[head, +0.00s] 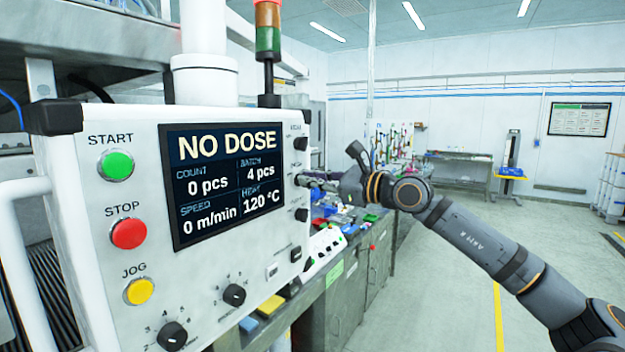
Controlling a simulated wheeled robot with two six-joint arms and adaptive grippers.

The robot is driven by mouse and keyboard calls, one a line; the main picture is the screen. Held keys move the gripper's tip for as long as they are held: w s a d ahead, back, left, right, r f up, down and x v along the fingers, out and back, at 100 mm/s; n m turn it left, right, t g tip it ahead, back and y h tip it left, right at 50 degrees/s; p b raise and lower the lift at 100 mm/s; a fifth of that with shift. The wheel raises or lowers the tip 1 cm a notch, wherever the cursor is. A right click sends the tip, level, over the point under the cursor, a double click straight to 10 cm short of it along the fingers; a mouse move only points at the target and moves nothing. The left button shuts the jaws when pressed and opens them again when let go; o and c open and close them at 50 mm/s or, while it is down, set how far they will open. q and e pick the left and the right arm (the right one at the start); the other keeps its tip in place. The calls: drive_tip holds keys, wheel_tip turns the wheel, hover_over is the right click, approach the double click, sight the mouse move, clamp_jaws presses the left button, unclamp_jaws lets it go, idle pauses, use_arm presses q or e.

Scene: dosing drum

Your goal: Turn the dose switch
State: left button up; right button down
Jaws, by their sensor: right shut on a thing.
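The white control panel (110,210) fills the left of the head view. Its screen (225,182) reads NO DOSE, with count 0 pcs and batch 4 pcs. A column of small black switches runs down the panel's right edge. My right gripper (312,181) reaches in from the right at screen height and is shut on one switch in this column, the second from the top. The gripper largely hides that switch, and the label by it is too small to read surely as the dose switch. My left gripper is not in view.
Other black switches sit above (300,143) and below (301,214) the gripper, close to it. Start (117,165), stop (129,233) and jog (139,291) buttons are at the panel's left. A cluttered bench (345,290) stands behind. The floor at right is open.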

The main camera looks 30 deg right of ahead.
drive_tip(key=m, duration=0.7)
drive_tip(key=d+m, duration=0.1)
drive_tip(key=m, duration=0.2)
drive_tip(key=shift+w+r+m+p, duration=0.1)
drive_tip(key=shift+w+m+p, duration=0.1)
drive_tip(key=shift+m+p, duration=0.2)
drive_tip(key=shift+m, duration=0.3)
drive_tip(key=c, duration=1.4)
unclamp_jaws()
